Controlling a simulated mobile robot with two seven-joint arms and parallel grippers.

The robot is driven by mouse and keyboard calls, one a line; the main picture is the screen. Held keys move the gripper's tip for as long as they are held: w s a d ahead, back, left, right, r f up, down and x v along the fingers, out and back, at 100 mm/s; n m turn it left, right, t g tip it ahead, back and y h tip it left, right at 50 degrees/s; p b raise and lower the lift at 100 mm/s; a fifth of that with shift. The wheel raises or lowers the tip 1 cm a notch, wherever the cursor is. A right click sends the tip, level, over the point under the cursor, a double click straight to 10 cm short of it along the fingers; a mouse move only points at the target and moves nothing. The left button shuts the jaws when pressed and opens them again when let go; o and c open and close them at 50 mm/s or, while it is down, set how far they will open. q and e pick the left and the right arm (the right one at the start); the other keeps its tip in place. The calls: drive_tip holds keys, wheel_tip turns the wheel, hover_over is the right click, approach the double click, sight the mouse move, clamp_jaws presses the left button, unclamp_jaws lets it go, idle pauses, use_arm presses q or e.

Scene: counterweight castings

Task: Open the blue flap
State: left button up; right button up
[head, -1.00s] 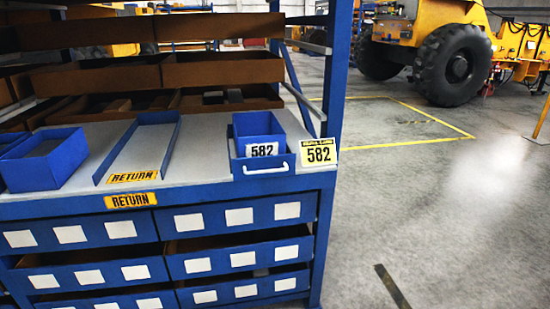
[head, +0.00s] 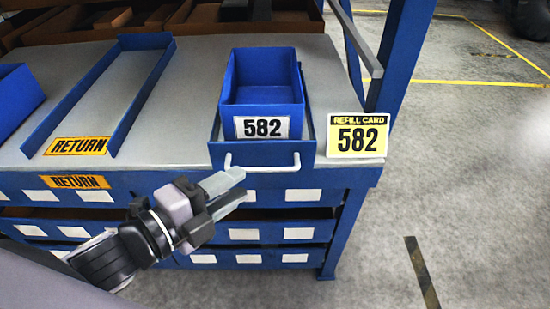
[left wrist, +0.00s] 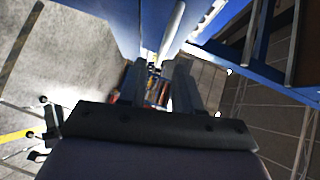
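The blue flap (head: 270,153) is the low panel at the front of the 582 slot on the shelf top, and it stands upright. A white bar handle (head: 275,168) is fixed across it. My left gripper (head: 241,185) is in front of the shelf, just below the handle's left end, fingers apart with nothing between them. In the head view a fingertip overlaps the handle's left end; I cannot tell whether they touch. In the left wrist view the open gripper (left wrist: 156,85) has a pale bar (left wrist: 173,28) beyond its fingertips. My right gripper is out of view.
An empty blue bin (head: 263,92) labelled 582 sits behind the flap. A yellow refill card (head: 357,135) stands to its right, near the blue rack post (head: 398,55). An empty RETURN tray (head: 105,95) lies left. Drawers (head: 275,232) are below; open floor (head: 480,190) lies right.

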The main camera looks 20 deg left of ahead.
sight(261, 168)
use_arm(q)
drive_tip(key=shift+x, duration=3.4)
clamp_jaws()
